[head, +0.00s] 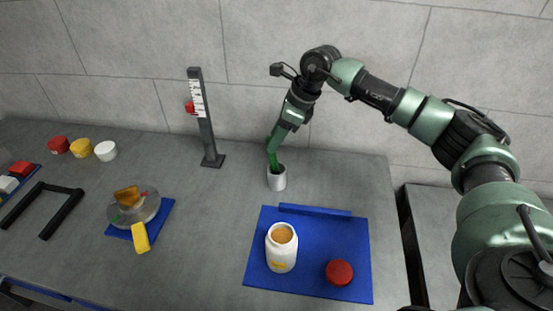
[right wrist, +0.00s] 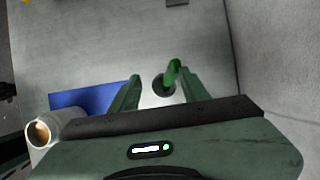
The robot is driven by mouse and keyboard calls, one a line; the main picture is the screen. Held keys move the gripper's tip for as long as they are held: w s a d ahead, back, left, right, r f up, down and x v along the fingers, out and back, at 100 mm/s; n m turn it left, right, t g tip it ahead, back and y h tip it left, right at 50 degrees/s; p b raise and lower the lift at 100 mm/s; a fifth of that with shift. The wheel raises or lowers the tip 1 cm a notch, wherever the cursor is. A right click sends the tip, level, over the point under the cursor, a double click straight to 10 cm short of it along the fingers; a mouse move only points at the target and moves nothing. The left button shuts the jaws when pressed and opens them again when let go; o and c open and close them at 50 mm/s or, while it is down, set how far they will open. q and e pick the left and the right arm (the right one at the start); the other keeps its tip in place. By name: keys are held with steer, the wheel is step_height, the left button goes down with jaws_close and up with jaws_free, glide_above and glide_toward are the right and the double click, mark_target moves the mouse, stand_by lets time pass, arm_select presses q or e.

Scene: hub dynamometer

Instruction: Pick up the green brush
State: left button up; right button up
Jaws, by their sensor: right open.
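The green brush (head: 272,158) stands in a small white cup (head: 277,182) on the table, near the wall. In the right wrist view the brush (right wrist: 173,73) shows between the fingers, closer to the right-hand finger, with the dark mouth of its cup below. My right gripper (head: 275,139) is at the upper part of the brush, coming from above. In the right wrist view my right gripper (right wrist: 160,80) has its fingers apart, one on each side of the brush. Whether a finger touches the brush I cannot tell. My left gripper is not in view.
A blue mat (head: 335,231) in front holds an open white jar (head: 282,249) and a red lid (head: 339,272). A dark post with a scale (head: 205,125) stands left of the cup. A dish (head: 134,208) and a yellow-handled tool (head: 141,238) lie further left.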

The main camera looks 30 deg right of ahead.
mark_target(273, 156)
steer(key=shift+g, duration=0.3)
steer(key=f, duration=0.2)
steer(key=w+f+p, duration=0.1)
steer(key=f, duration=0.5)
steer(key=shift+w+a, duration=0.15)
steer(key=shift+w, duration=0.1)
steer(key=shift+s+r+p, duration=0.2)
steer(key=shift+p, duration=0.1)
steer(key=shift+s+a+r, duration=0.15)
steer(key=shift+s+r, duration=0.05)
steer(key=shift+s, duration=0.05)
steer(key=c, duration=0.3)
steer(key=shift+r, duration=0.1)
steer(key=c, duration=0.6)
jaws_close()
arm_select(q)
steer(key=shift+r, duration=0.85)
arm_select(e)
steer(key=shift+w, duration=0.1)
